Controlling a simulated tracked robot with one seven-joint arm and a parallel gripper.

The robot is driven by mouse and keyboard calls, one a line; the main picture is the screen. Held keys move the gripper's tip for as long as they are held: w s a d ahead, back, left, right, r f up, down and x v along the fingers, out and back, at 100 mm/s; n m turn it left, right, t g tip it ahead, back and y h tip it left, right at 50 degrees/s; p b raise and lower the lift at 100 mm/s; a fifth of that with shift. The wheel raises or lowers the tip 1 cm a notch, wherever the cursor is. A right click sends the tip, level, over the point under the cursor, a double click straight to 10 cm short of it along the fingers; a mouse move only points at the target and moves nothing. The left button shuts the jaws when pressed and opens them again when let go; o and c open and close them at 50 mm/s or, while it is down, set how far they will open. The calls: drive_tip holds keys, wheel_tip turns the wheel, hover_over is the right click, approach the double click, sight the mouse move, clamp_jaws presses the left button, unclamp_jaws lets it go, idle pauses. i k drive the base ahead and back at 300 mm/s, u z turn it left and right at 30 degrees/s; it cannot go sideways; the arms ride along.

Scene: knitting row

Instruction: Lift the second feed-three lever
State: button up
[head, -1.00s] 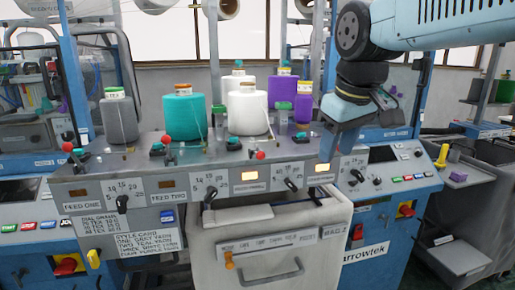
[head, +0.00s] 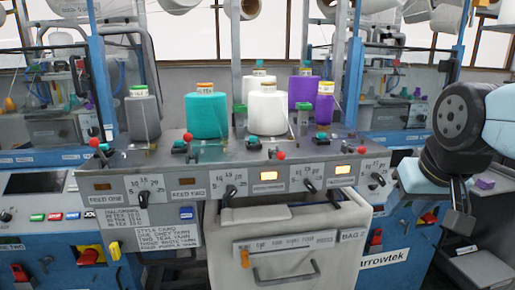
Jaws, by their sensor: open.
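The machine's grey feed panel (head: 215,172) crosses the middle of the head view, with small red-ball levers along its top. One red ball (head: 94,142) is at the left, one (head: 187,137) is by the teal cone, and one (head: 281,154) sits low in front of the white cone (head: 268,113). A teal-capped piece (head: 254,142) is just left of that last ball. The feed-three label is too small to read, so I cannot tell which lever is its second. My gripper (head: 458,222) is open and empty at the far right, well clear of the levers.
Grey (head: 143,118), teal (head: 207,117) and purple (head: 304,92) yarn cones stand behind the levers. Black selector knobs, such as one (head: 231,191), stick out of the panel's front. A pale bin (head: 275,235) sits below. Blue uprights flank the panel.

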sight(281, 156)
drive_tip(key=u, duration=1.65)
drive_tip(key=k, duration=0.8)
drive_tip(key=z, duration=0.05)
